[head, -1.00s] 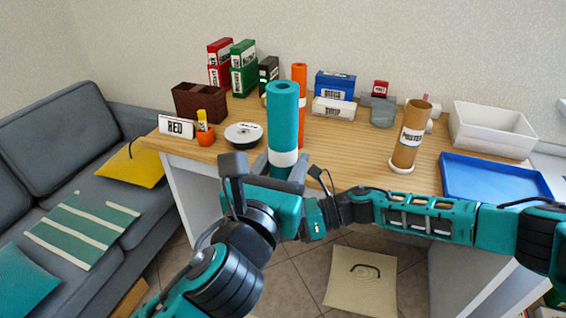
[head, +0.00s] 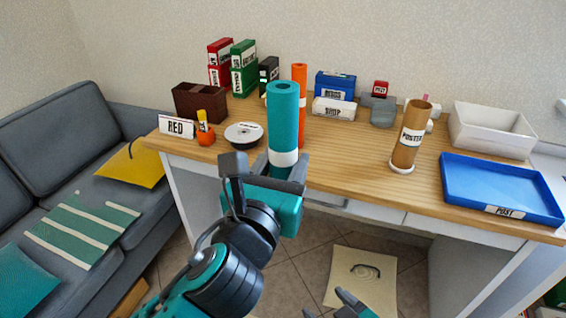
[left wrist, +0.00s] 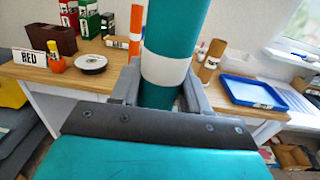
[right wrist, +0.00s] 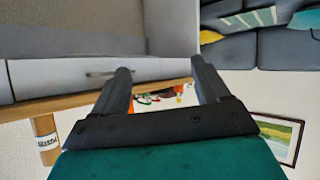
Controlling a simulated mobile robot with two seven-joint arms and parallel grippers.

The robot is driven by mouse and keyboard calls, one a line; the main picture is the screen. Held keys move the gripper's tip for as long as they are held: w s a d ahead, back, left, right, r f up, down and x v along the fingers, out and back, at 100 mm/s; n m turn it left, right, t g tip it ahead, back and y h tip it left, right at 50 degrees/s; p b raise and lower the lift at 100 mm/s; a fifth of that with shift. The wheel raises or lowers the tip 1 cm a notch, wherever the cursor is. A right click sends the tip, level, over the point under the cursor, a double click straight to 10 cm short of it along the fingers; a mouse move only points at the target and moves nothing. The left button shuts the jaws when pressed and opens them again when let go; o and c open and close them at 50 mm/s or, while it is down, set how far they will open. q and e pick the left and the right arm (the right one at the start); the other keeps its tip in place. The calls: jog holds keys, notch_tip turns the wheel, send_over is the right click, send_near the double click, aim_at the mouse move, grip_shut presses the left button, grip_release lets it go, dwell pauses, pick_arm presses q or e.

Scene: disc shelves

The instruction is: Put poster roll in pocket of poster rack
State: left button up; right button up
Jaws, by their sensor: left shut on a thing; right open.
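A teal poster roll (head: 283,115) with a white band stands upright in my left gripper (head: 268,170), which is shut on it in front of the desk edge. The left wrist view shows the roll (left wrist: 172,35) between the two fingers. A brown upright tube (head: 409,140) labelled POSTER, open at the top on a round white base, stands on the desk to the right, apart from the roll. An orange roll (head: 299,85) stands behind the teal one. My right gripper (right wrist: 159,70) is open and empty; only its fingertips show at the bottom of the head view.
The wooden desk (head: 350,160) is clear between the teal roll and the brown tube. A blue tray (head: 490,185) and a white bin (head: 492,130) are at the right. A disc spindle (head: 243,134) and a RED sign (head: 176,127) are at the left. A grey sofa (head: 50,130) stands left.

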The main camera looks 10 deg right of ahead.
jog(key=shift+s+d+f+m+g+h, duration=0.2)
jog(key=shift+s+d+f+m+h, duration=0.2)
jog(key=shift+s+d, duration=0.25)
jog(key=shift+s+d+f+m+g+h, duration=0.2)
jog(key=shift+s+d+f+m, duration=0.1)
jog(key=shift+s+d+m, duration=0.25)
jog(key=shift+a, duration=0.1)
